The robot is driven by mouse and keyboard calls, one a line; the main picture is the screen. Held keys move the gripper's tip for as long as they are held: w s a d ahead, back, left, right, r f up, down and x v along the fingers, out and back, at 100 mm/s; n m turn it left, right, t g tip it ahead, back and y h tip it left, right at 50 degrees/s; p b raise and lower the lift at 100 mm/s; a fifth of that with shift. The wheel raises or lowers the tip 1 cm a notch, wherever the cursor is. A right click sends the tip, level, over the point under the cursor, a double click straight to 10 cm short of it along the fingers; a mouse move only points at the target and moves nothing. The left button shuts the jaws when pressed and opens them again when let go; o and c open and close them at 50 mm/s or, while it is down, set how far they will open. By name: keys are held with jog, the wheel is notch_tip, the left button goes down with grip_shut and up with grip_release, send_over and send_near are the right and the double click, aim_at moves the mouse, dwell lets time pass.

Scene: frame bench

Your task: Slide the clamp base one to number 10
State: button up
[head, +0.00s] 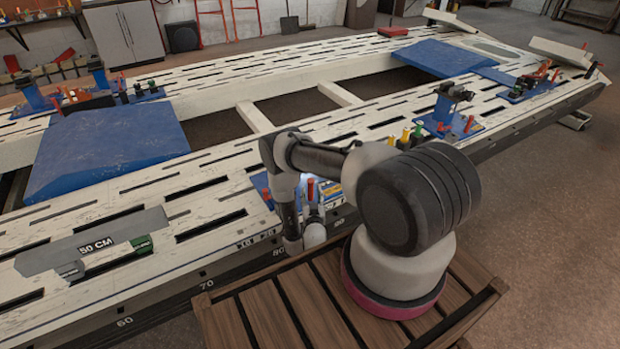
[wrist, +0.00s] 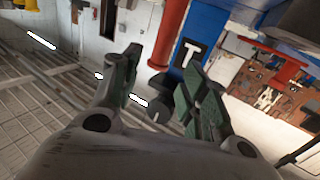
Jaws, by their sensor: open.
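A blue clamp base (head: 262,185) with red handles (head: 310,188) lies on the near rail of the frame bench, partly hidden behind my arm. I cannot tell for sure that it is clamp base one. A red cylinder (wrist: 171,35) and a blue post (wrist: 203,38) with a white mark show beyond the fingertips. In the head view my arm's end is by the clamp base, its fingers hidden.
A 50 CM gauge (head: 97,246) lies at the left. Blue pads (head: 105,150) cover parts of the frame. The rail between gauge and numbers looks clear.

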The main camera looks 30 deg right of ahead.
aim_at(310, 185)
jog(key=x, duration=0.7)
jog(key=shift+w+d, duration=0.15)
jog(key=shift+c, duration=0.3)
grip_shut()
